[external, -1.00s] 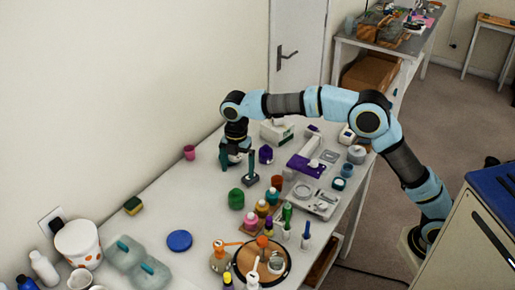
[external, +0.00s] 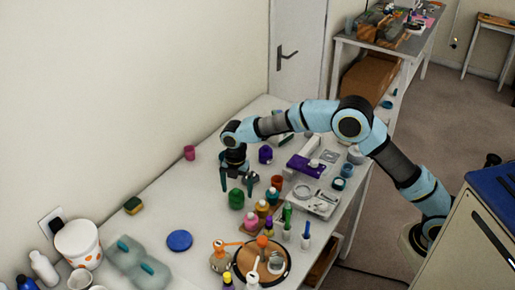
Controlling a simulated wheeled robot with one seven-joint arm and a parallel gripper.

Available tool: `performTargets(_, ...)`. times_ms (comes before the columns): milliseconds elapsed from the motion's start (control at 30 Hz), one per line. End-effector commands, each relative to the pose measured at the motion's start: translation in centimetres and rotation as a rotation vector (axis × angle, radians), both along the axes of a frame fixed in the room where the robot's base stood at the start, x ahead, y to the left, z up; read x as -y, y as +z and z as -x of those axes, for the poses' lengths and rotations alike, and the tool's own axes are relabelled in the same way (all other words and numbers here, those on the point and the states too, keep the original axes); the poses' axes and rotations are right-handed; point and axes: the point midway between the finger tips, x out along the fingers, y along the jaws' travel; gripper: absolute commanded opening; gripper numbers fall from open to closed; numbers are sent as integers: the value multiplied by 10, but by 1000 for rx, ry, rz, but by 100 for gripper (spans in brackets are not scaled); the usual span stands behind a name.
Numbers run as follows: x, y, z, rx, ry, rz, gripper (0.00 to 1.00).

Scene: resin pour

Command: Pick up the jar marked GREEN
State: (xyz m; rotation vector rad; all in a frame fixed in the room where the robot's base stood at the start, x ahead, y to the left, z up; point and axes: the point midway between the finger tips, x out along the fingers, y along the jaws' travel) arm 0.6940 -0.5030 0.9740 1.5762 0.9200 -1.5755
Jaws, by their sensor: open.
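A green jar (external: 236,199) stands on the white table, left of a group of small colourful bottles. Any marking on it is too small to read. My gripper (external: 237,188) points down just above and around the jar in the external view, its two dark fingers spread apart. One finger is at the jar's upper left and the other at its right. I cannot tell from this one view whether the fingers touch the jar or how far above it they are.
Bottles with coloured caps (external: 252,220) stand close to the right. A blue disc (external: 179,240), a sponge (external: 133,205) and a pink cup (external: 189,153) lie around the left side. A purple-and-white device (external: 305,164) stands behind right. The table left of the jar is clear.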

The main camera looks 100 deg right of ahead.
Motion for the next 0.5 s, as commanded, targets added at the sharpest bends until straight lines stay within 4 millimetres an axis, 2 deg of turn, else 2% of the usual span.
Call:
performTargets(300, 1, -41, -2, -4, 0, -2, 100)
performTargets(500, 1, -50, -3, -1, 0, 0, 100)
